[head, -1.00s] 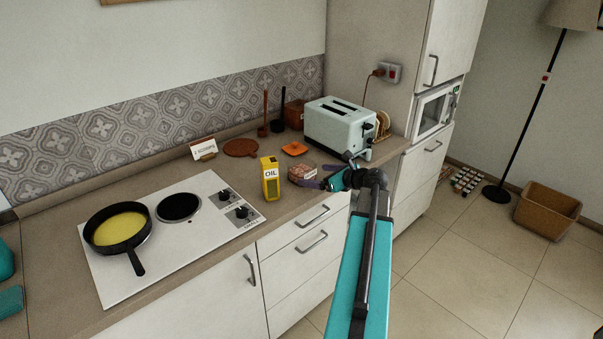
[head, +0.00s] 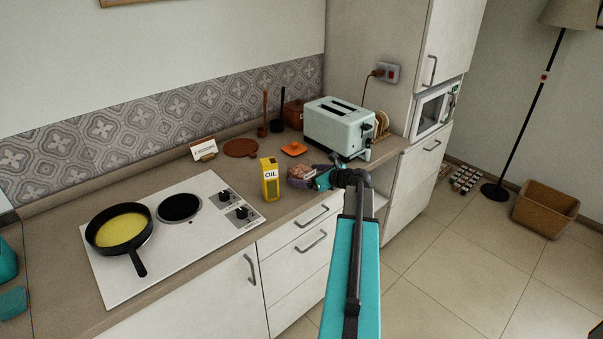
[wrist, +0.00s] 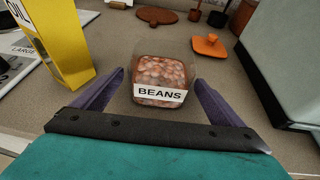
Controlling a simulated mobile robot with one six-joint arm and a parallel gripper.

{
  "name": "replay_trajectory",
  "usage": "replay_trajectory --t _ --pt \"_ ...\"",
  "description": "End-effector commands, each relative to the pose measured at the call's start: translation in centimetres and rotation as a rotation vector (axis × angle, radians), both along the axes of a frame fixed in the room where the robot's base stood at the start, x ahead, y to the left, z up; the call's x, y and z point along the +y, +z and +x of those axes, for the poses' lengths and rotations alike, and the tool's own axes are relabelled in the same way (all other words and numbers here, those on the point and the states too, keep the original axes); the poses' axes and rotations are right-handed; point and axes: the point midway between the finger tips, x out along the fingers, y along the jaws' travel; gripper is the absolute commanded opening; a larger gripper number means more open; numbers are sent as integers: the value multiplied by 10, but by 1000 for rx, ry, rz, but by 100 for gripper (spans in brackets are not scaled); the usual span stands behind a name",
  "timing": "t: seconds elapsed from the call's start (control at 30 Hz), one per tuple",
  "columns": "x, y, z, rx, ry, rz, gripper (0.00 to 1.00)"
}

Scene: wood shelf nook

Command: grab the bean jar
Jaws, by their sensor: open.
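The bean jar (wrist: 161,78) is a clear squarish container of reddish-brown beans with a white BEANS label, standing on the counter. In the head view the bean jar (head: 301,172) is right of the yellow oil container, partly hidden by my gripper (head: 305,182). In the wrist view my gripper (wrist: 158,92) is open, with one purple finger on each side of the jar's near part. A small gap shows between each finger and the jar. Nothing is held.
The yellow oil container (wrist: 55,42) stands close left of my gripper. An orange lid (wrist: 208,45) lies behind the jar to the right. The pale toaster (head: 339,127) stands close on the right. A cooktop (head: 170,250) with a pan (head: 119,229) is farther left.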

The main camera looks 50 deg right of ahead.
Motion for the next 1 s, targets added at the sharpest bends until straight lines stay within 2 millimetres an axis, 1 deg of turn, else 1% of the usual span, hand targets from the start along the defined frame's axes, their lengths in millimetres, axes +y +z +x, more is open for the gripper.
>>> replay_trajectory --t 0.03,0.1,0.3,0.87,0.97,1.0 --pt "-1 0 7 1 2 2 92" --pt "-1 -5 15 1 1 2 92" --pt "-1 -11 27 1 1 0 92" --pt "0 -12 28 0 2 1 92" --pt "1 -11 28 0 2 1 77" --pt "1 -11 28 0 2 1 70"
